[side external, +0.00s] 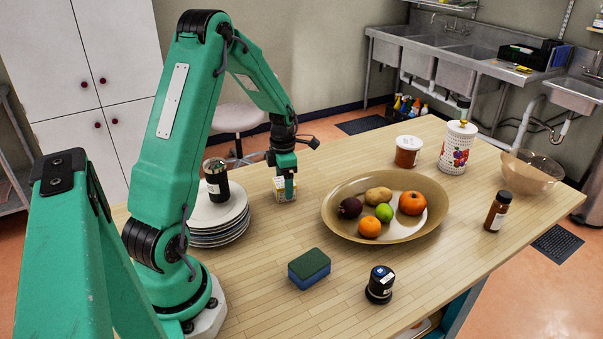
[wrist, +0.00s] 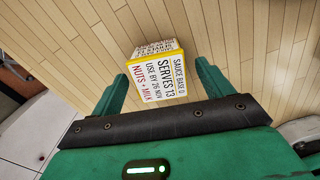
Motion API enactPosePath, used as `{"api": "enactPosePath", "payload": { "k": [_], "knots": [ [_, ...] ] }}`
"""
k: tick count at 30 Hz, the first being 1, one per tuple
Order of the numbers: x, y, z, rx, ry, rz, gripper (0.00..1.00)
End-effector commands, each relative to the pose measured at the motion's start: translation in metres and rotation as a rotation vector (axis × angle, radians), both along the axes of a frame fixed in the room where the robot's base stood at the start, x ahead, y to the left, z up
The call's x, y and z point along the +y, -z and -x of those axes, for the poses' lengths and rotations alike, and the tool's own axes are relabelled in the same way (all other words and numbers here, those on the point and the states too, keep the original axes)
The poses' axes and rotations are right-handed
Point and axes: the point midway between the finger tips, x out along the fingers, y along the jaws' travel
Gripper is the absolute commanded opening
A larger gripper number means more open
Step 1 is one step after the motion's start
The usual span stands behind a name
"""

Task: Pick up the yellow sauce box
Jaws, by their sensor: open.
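The yellow sauce box (wrist: 158,78) is a small carton with yellow edges and white printed labels. In the wrist view it stands between the two fingers of my gripper (wrist: 160,88), nearer the left finger in the picture. In the side view the sauce box (side external: 281,194) is on the wooden table, right of the plate stack and partly hidden by my gripper (side external: 286,186). My gripper points down at the box with its fingers apart. I cannot tell whether a finger touches it.
A stack of plates (side external: 217,232) with a dark jar (side external: 216,180) on it stands close left of the box. A wide fruit bowl (side external: 332,212) is to the right. A sponge (side external: 309,268) and a black-lidded jar (side external: 380,285) are nearer the front. Bare table lies between.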

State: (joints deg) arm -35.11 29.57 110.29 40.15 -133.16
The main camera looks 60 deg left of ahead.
Motion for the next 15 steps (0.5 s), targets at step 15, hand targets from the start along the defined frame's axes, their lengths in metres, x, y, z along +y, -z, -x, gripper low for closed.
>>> {"api": "enactPosePath", "payload": {
  "k": [15],
  "knots": [
    [0.000, 0.025, 0.001, 0.000, 0.000, 0.000, 0.79]
  ]
}}
